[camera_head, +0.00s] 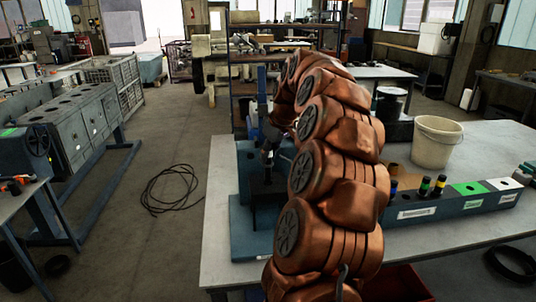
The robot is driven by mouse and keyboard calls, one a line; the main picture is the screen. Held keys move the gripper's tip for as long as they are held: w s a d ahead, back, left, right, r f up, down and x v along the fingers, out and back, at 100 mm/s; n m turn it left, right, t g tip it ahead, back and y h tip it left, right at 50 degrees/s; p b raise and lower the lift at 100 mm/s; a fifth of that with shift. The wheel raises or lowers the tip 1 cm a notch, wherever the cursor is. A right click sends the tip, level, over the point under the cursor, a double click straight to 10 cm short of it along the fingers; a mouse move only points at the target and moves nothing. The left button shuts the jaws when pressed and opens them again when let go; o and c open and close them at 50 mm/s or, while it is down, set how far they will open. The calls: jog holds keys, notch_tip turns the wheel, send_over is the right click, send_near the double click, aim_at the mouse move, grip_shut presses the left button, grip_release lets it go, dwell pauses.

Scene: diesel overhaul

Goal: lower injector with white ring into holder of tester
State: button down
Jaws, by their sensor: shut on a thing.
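The tester (242,228), a blue-grey stand with a flat base plate, is at the left end of the near table. Its dark holder part (266,188) rises above the plate. My gripper (268,148) is small and dark, just above this holder, and partly hidden behind my copper-coloured arm. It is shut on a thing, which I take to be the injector. The white ring cannot be made out. I cannot tell whether the injector's tip is inside the holder or above it.
A blue-grey rack (455,205) with labels holds several injectors, one with a yellow ring (440,184). It has green and white sections at its right. A white bucket (437,143) stands behind it. A black ring (512,262) lies at the right. My arm covers the table's middle.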

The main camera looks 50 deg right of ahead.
aim_at(271, 164)
jog(key=shift+f+b, duration=0.4)
jog(key=shift+f, duration=0.25)
jog(key=shift+f+b, duration=0.5)
jog(key=shift+f, duration=0.45)
jog(key=shift+f+b, duration=0.15)
jog(key=shift+b, duration=0.35)
jog(key=shift+f+b, duration=0.7)
jog(key=shift+f, duration=0.5)
dwell(0.5)
jog(key=c, duration=0.9)
grip_release()
jog(key=shift+o, duration=0.2)
